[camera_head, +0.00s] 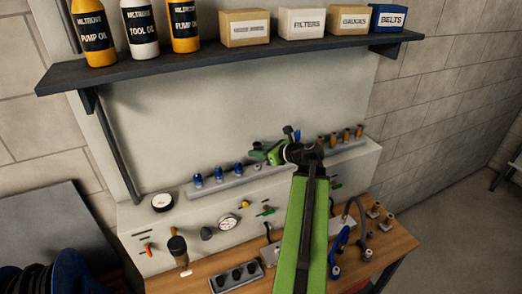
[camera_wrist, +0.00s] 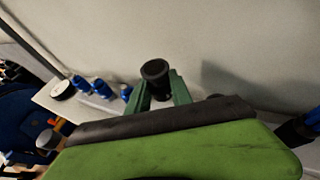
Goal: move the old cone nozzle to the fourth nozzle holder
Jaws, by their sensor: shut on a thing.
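My gripper (camera_wrist: 160,92) has two green fingers shut on a dark, round-ended piece, the cone nozzle (camera_wrist: 156,70), in the wrist view. In the head view my gripper (camera_head: 263,152) is over the back ledge, above the right end of a grey rail (camera_head: 228,186). The held nozzle is too small to make out clearly there. Several blue nozzles (camera_head: 219,174) stand along this rail, and a small grey holder (camera_head: 257,166) without a blue top is at its right end, just below my gripper. Blue nozzles also show left of my fingers in the wrist view (camera_wrist: 102,88).
A second rail carries several brown nozzles (camera_head: 334,138) to the right, partly behind my arm. A shelf (camera_head: 220,68) with bottles and boxes hangs above. Gauges (camera_head: 228,222) and knobs are on the panel front. A socket strip (camera_head: 236,277) lies on the wooden bench.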

